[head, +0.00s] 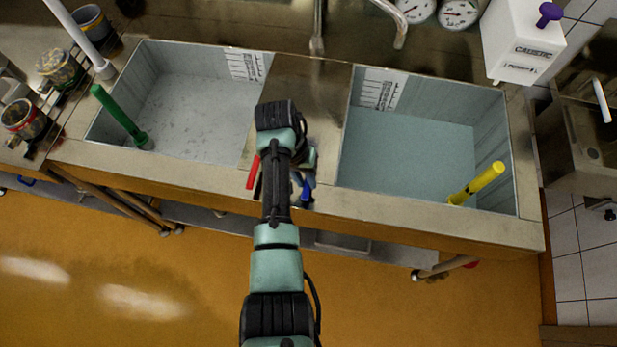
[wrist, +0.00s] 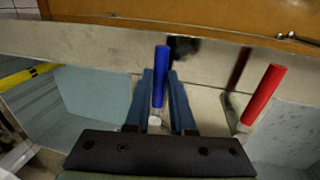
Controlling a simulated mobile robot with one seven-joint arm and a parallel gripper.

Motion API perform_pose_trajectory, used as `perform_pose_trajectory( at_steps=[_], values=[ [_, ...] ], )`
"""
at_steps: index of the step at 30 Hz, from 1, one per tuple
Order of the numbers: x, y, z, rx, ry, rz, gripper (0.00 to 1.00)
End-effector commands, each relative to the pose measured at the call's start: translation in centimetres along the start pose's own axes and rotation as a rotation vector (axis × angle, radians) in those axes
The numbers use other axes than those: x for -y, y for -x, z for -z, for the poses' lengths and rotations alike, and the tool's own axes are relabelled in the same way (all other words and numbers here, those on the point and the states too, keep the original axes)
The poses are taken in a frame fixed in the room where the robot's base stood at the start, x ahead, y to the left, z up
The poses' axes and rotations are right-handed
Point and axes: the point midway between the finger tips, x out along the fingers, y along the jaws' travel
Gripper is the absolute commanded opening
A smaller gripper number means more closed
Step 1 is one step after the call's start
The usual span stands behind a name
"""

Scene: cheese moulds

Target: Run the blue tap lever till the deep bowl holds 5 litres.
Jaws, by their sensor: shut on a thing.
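The blue tap lever (wrist: 160,75) stands between my gripper's two fingers (wrist: 160,105) in the wrist view, and the gripper is shut on it. In the head view only a bit of the blue lever (head: 306,190) shows beside my arm, which hides most of the gripper. The right bowl (head: 430,117) has a flat blue-grey surface like water, a yellow pipe (head: 477,184) and a white scale (head: 379,89) on its back wall. The left bowl (head: 160,140) has a speckled grey floor, a green pipe (head: 120,117) and its own scale (head: 245,65). I cannot read the scales.
A red lever (wrist: 263,95) stands to the right of the blue one in the wrist view. A spout (head: 317,40) hangs at the back, and another (head: 393,22) is further right; no stream shows. Dials (head: 458,13) and a white dispenser (head: 525,40) stand back right. Jars (head: 58,68) stand left.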

Motion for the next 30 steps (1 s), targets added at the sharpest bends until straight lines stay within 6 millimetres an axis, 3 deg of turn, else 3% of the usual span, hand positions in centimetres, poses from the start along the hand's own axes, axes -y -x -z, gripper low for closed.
perform_pose_trajectory(
  at_steps=[14, 15, 19, 30],
  values=[
    [0.18, 0.17, 0.17, -0.003, -0.013, 0.003, 0.00],
    [0.18, 0.18, 0.17, -0.003, -0.012, 0.004, 0.29],
    [0.15, 0.14, 0.14, -0.002, -0.012, 0.003, 0.52],
    [0.09, 0.48, 0.13, -0.002, -0.011, 0.001, 0.52]
  ],
)
